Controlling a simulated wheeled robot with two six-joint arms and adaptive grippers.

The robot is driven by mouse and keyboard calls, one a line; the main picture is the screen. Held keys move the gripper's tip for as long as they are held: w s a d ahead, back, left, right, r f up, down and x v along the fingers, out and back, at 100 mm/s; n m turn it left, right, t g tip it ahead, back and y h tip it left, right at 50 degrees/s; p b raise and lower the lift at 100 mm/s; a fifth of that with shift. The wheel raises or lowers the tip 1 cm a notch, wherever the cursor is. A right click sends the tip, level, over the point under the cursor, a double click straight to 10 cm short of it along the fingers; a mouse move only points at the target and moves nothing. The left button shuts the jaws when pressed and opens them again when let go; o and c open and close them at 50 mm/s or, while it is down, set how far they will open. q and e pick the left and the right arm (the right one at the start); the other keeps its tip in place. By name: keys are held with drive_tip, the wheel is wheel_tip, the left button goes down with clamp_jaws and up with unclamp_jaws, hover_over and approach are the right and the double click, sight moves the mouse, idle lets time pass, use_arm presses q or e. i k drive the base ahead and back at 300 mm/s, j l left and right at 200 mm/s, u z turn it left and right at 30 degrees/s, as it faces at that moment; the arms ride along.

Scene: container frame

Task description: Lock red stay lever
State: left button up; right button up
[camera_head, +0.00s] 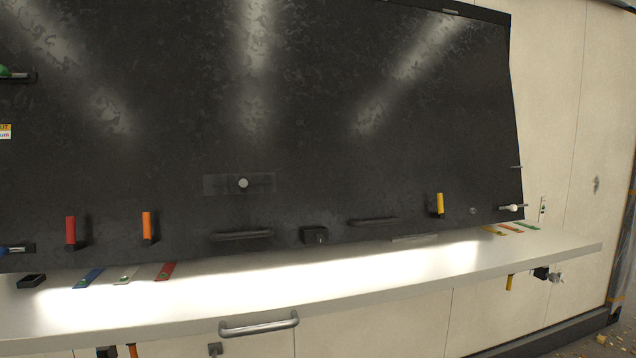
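A red lever handle (70,230) stands upright on the lower left of the dark panel (330,120), on a small black mount. An orange lever handle (147,225) stands upright to its right on the same panel. A yellow lever handle (440,204) is near the panel's lower right. From this view I cannot tell whether the red lever is locked. Neither of my grippers is in the head view.
A pale shelf (330,285) runs below the panel, with coloured tags such as a red one (165,271) and a blue one (89,278). Grey bar handles sit on the panel (242,235) and below the shelf (259,325). The shelf's middle is clear.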

sight(73, 245)
drive_tip(key=u, duration=1.4)
drive_tip(key=i+l, duration=0.15)
drive_tip(key=l, duration=0.15)
drive_tip(key=i+l+u, duration=0.1)
drive_tip(key=l, duration=0.2)
drive_tip(key=i+l+u, duration=0.1)
drive_tip(key=l, duration=0.2)
